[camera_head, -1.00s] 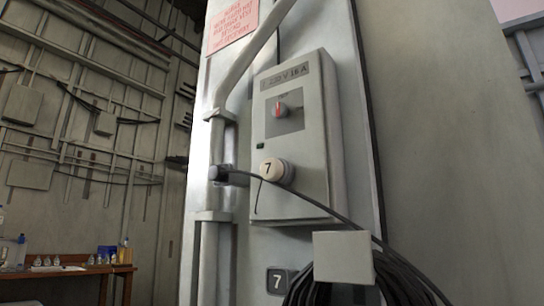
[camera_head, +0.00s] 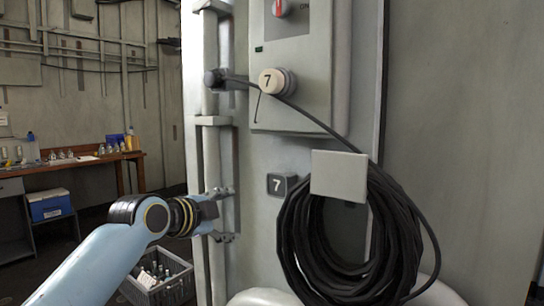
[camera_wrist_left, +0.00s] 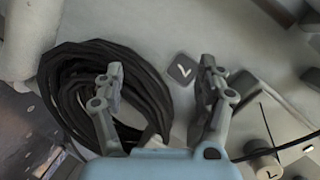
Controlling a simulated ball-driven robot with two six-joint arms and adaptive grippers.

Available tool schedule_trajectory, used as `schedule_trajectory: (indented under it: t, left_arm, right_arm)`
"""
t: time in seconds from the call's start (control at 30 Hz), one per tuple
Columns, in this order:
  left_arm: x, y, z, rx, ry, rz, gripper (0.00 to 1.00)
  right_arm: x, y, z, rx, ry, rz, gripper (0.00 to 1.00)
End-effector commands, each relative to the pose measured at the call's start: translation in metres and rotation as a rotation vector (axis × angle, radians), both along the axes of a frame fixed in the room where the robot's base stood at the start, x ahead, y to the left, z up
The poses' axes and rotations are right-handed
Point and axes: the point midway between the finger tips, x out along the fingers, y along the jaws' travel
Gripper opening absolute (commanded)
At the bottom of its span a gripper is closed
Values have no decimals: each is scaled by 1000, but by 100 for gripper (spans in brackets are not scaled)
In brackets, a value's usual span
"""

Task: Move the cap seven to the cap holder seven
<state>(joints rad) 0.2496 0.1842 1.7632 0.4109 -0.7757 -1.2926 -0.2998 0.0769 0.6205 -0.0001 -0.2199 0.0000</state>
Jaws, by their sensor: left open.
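Cap seven (camera_head: 271,81) is a round cream cap marked 7, seated on the lower front of the grey switch box. It also shows at the lower right edge of the wrist view (camera_wrist_left: 264,168). Cap holder seven (camera_head: 281,184) appears to be the small dark square marked 7 on the panel below the box; it also shows in the wrist view (camera_wrist_left: 182,69). My left gripper (camera_head: 228,215) is open and empty, left of and slightly below the dark square. In the wrist view its fingers (camera_wrist_left: 160,75) are spread, with the square seen between them. My right gripper is not in view.
A black cable coil (camera_head: 300,235) hangs under a pale plate (camera_head: 339,175); its cable runs past the cap to a pipe fitting. A vertical pipe (camera_head: 210,155) stands left of the box. A crate of bottles (camera_head: 158,283) and a wooden table (camera_head: 85,164) stand at left.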

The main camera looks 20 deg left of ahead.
Motion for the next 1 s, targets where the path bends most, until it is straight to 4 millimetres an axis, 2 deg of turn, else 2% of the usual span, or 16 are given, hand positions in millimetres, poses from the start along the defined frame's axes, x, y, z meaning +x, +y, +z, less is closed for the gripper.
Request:
schedule_trajectory:
  t: [0.03, 0.2, 0.3, 0.4, 0.5, 0.6, 1.0]
  left_arm:
    - [2, -5, 44, 35, -54, -29, 73]
    - [-6, -22, 156, 174, -223, -125, 73]
    - [-16, -32, 209, 249, -310, -168, 73]
    - [-26, -39, 246, 312, -376, -199, 73]
    - [-33, -44, 269, 352, -418, -217, 73]
    - [-37, -46, 278, 373, -438, -226, 73]
    - [-36, -47, 279, 376, -442, -228, 73]
  right_arm:
    - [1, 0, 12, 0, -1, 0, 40]
    - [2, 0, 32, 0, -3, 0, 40]
    - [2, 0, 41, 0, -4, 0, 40]
    - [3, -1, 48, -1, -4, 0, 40]
    - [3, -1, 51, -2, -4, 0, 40]
    - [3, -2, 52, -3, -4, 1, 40]
    - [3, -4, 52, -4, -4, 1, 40]
